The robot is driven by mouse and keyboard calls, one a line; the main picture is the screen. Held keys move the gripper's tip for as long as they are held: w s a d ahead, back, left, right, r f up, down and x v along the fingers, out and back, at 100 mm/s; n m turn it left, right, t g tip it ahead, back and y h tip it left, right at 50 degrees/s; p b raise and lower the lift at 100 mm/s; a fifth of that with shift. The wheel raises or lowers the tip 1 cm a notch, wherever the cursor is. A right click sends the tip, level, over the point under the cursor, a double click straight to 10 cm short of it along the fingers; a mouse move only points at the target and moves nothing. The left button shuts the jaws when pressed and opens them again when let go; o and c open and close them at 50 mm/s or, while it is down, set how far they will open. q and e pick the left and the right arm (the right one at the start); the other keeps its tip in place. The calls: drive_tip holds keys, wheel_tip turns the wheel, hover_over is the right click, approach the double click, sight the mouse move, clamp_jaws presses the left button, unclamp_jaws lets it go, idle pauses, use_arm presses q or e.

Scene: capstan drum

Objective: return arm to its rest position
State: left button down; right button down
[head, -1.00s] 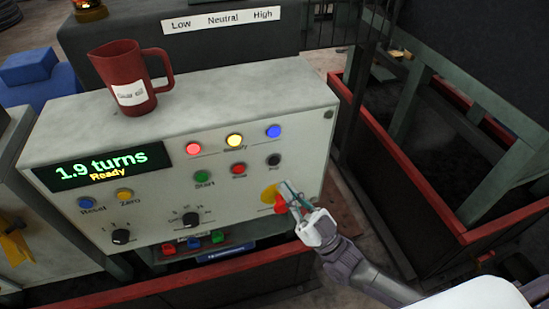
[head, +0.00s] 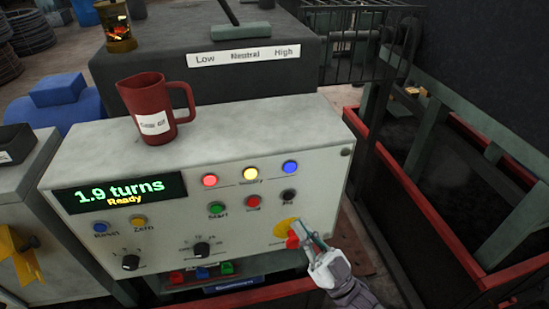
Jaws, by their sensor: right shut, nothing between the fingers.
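My right gripper (head: 318,243) is shut and empty, at the lower right of the control panel (head: 150,240). Its fingertips are close to the red knob on the yellow plate (head: 286,227); I cannot tell whether they touch it. The right arm (head: 352,291) comes up from the bottom edge, right of centre. The panel display (head: 120,193) reads "1.9 turns" and "Ready". My left gripper is not in view.
A red jug (head: 153,108) stands on top of the panel box. Behind it is a dark housing with a Low, Neutral, High label (head: 245,55) and a lever (head: 228,14). Red-edged railings (head: 420,215) stand to the right. Yellow cloth (head: 20,258) hangs at left.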

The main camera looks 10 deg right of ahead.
drive_tip(key=a+f+m+g+h, duration=0.2)
drive_tip(key=a+f+g+h, duration=0.2)
drive_tip(key=f+g+h, duration=0.4)
drive_tip(key=s+d+f+m+g+h, duration=0.1)
drive_tip(key=s+d+f+g+h, duration=0.2)
drive_tip(key=s+d+g, duration=0.35)
drive_tip(key=s+d+f+m+g+h, duration=0.2)
drive_tip(key=s+d+f+g, duration=0.15)
drive_tip(key=s, duration=0.65)
wheel_tip(320, 180, down, 25)
drive_tip(key=s+g, duration=0.1)
drive_tip(key=s, duration=0.1)
drive_tip(key=s+d+f, duration=0.2)
drive_tip(key=s+f, duration=0.6)
drive_tip(key=s+d+f+g, duration=0.1)
drive_tip(key=s+f, duration=0.8)
drive_tip(key=shift+d+n+h, duration=0.3)
drive_tip(key=shift+d+h, duration=0.05)
drive_tip(key=shift+h, duration=0.05)
